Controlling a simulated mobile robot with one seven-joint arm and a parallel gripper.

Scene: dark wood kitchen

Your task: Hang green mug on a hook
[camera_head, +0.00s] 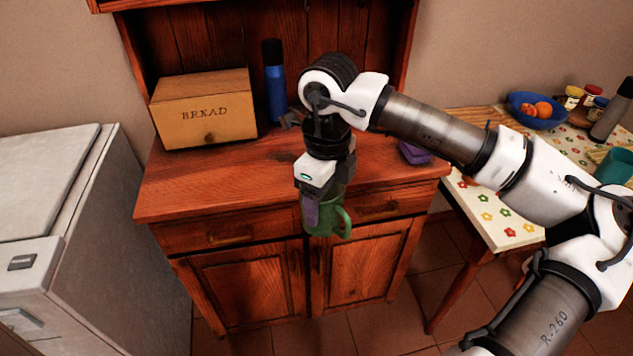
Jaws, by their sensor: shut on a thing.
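A green mug (325,219) is held in my gripper (320,205) in the head view. The gripper points down and is shut on the mug, in front of the wooden cabinet's front edge at drawer height. The mug's handle (344,222) sticks out to the right. The gripper and its purple-grey finger cover part of the mug, and the exact grip point on it is hidden. No hook can be made out in this view.
The cabinet top (200,180) carries a bread box (203,110), a blue bottle (275,85) and a purple object (414,153). A white appliance (60,200) stands left. A table with a flowered cloth (500,225), holding a blue fruit bowl (535,112), stands right.

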